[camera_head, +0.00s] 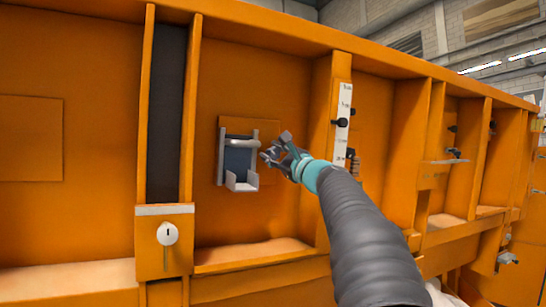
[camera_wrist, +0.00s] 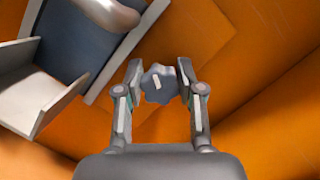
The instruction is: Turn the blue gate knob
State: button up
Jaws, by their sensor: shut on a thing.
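The blue gate knob (camera_wrist: 152,94) is a lobed blue-grey knob with a short white mark that is slightly tilted from upright in the wrist view. My gripper (camera_wrist: 161,82) has one finger on each side of the knob and is shut on it. In the head view my gripper (camera_head: 275,150) is at the orange wall, just right of a small grey-framed gate (camera_head: 237,158) with a blue panel. The knob cannot be made out there, behind the fingers. The gate's blue panel (camera_wrist: 72,42) also shows at upper left in the wrist view.
A grey bar (camera_wrist: 110,14) and a pale tray-like lip (camera_wrist: 30,95) of the gate lie left of my fingers. Orange ribs, a white scale strip (camera_head: 342,125) and a white round dial (camera_head: 167,233) flank the panel.

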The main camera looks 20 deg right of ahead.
jog(key=m+h, duration=0.1)
jog(key=m, duration=0.4)
jog(key=shift+m+t+h, duration=0.4)
jog(key=m+h, duration=0.1)
jog(key=m, duration=0.1)
jog(key=m+h, duration=0.1)
jog(key=m, duration=0.2)
jog(key=shift+d+m, duration=0.1)
jog(key=shift+m, duration=0.5)
jog(key=o, duration=1.1)
jog(key=shift+o, duration=0.2)
jog(key=shift+s, duration=0.1)
jog(key=v, duration=1.1)
jog(key=shift+s+f, duration=0.25)
jog(key=shift+f, duration=0.15)
